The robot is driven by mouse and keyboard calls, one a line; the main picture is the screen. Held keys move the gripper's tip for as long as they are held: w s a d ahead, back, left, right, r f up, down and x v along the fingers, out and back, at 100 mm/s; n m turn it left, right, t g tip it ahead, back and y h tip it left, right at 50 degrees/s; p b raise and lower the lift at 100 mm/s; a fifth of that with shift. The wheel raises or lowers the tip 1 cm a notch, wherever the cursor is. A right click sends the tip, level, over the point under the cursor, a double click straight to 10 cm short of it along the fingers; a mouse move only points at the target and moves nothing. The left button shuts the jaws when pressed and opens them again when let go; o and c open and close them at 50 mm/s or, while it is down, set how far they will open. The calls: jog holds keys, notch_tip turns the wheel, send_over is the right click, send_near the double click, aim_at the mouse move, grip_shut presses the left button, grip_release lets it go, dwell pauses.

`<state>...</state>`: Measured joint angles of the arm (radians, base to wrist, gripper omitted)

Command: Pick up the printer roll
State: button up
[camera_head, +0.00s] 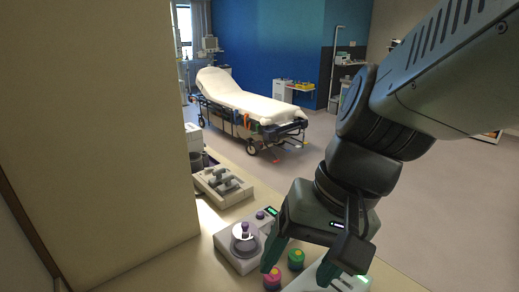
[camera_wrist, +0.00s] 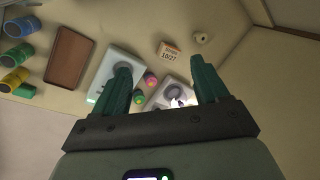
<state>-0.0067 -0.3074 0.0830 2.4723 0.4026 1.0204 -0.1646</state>
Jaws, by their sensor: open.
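A small pale roll with a dark centre hole, apparently the printer roll (camera_wrist: 201,37), lies on the beige counter near the top of the wrist view. It is beyond my fingertips and apart from them. I cannot make it out in the head view. My gripper (camera_head: 308,266) hangs over the counter with its fingers apart. In the wrist view my gripper (camera_wrist: 163,68) has two green fingers with nothing held between them.
A round-lidded device (camera_head: 240,243), a pink-topped pot (camera_head: 272,279) and a green-topped pot (camera_head: 295,259) stand beneath my gripper. A labelled box (camera_wrist: 168,51) is near the roll. A brown tray (camera_wrist: 68,57) and several bottles (camera_wrist: 20,52) are left. A stretcher (camera_head: 250,105) stands behind.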

jog(key=w+a+f+m+g+y, duration=0.2)
jog(key=a+f+m+y, duration=0.4)
jog(key=a, duration=0.3)
jog(key=w+a+f+m+g+y, duration=0.2)
jog(key=a+f+m+y, duration=0.2)
jog(key=a+f+y, duration=0.35)
jog(key=w+a+f+m+t, duration=0.1)
jog(key=f+m+t, duration=0.3)
jog(key=f, duration=0.3)
jog(key=w+a+f+m+t, duration=0.1)
jog(key=a+f+m+t, duration=0.1)
jog(key=f+m+t, duration=0.2)
jog(key=a+f+m+t, duration=0.1)
jog(key=f+m+t, duration=0.3)
jog(key=f, duration=0.6)
jog(key=shift+w+a+m+h, duration=0.2)
jog(key=shift+w+m+h, duration=0.2)
jog(key=shift+m, duration=0.3)
jog(key=x, duration=0.6)
jog(key=shift+w+a, duration=0.2)
jog(key=shift+a, duration=0.15)
jog(key=c, duration=1.1)
